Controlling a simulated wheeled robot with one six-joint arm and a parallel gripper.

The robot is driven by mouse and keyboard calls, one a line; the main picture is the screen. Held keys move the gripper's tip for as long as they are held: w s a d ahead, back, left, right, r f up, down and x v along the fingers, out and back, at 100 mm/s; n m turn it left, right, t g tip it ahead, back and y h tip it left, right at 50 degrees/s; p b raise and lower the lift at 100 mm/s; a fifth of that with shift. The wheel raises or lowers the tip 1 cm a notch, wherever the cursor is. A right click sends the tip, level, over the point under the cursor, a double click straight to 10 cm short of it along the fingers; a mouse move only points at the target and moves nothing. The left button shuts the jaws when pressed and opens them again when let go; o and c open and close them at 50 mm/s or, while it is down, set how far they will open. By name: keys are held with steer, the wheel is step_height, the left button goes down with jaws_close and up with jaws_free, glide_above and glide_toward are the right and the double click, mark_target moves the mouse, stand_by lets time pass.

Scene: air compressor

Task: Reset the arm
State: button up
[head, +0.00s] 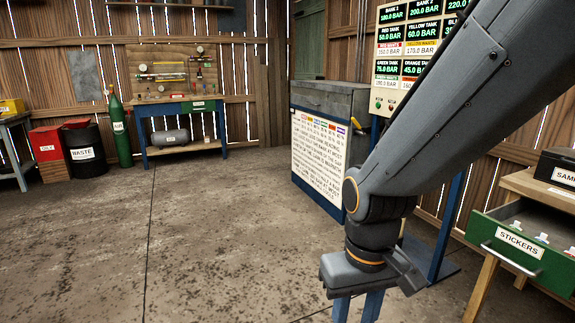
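My arm reaches in from the upper right of the head view and bends down at its wrist. My gripper (357,308) points downward at the bottom of the view, over the concrete floor. Two blue fingers show with a gap between them. The fingertips are cut off by the lower edge, and nothing is seen between the visible parts of the fingers.
A green drawer labelled STICKERS (518,243) stands open at the right, close to my arm. A grey cabinet with a text board (318,155) and a display panel (405,50) stand behind my arm. A blue workbench (180,108) stands far back. The left floor is clear.

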steer(key=s+d+r+m+p, duration=0.1)
steer(key=d+r+m+p, duration=0.1)
steer(key=d+r+p, duration=0.6)
steer(key=shift+s+r+p, duration=0.3)
steer(key=shift+r+p, duration=0.35)
steer(key=shift+p, duration=0.6)
steer(key=shift+d+m, duration=0.1)
steer(key=shift+m, duration=0.2)
